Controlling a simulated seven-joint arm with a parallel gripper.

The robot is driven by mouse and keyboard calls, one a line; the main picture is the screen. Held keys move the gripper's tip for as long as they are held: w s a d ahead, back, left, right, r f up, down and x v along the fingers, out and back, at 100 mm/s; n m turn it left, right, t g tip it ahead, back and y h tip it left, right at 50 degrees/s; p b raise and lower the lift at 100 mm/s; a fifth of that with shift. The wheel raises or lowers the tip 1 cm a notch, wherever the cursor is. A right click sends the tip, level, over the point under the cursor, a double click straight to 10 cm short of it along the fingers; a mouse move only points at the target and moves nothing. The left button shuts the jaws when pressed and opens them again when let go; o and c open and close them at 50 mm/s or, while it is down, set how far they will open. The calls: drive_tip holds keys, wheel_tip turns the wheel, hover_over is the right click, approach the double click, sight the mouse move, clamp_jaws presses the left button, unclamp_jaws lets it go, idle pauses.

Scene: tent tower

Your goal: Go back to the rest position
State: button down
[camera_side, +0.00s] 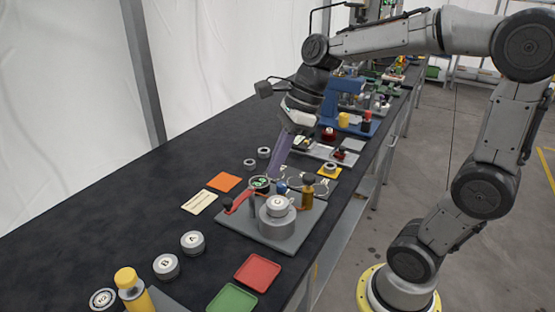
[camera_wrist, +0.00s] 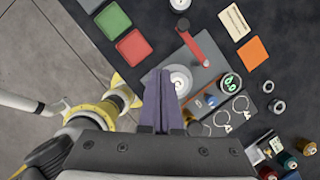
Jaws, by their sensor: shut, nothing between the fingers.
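My gripper (camera_side: 272,175) points down and slightly tilted over the grey base plate (camera_side: 305,222), with its two long purple-grey fingers together and nothing between them. In the wrist view the shut fingers (camera_wrist: 160,75) cover part of the plate. On the plate stands a grey cylinder (camera_side: 277,226) with a white-topped disc (camera_side: 278,204) on it, also visible in the wrist view (camera_wrist: 180,78). A red lever (camera_side: 237,198) and a round green display (camera_side: 261,184) are beside it. Whether the fingertips touch anything is hard to tell in the side view.
A red square (camera_side: 257,272) and a green square (camera_side: 232,299) lie at the near bench edge. An orange square (camera_side: 224,182), a cream card (camera_side: 200,202) and discs (camera_side: 192,243) lie left. An amber bottle (camera_side: 308,190) stands close right. A blue machine (camera_side: 343,100) stands behind.

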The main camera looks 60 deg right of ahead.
drive_tip(key=s+a+r+n+t+h, duration=0.1)
drive_tip(key=s+a+r+n, duration=0.1)
drive_tip(key=s+n, duration=0.6)
drive_tip(key=s+d+f+n+h, duration=0.1)
drive_tip(key=s+f+n, duration=0.1)
drive_tip(key=n, duration=0.7)
drive_tip(key=s+d+f+n+t+h, duration=0.1)
drive_tip(key=s+f+n, duration=0.1)
drive_tip(key=n, duration=0.7)
drive_tip(key=shift+s+d+f+n+t, duration=0.25)
drive_tip(key=shift+s+n+t, duration=0.05)
drive_tip(key=shift+s, duration=0.15)
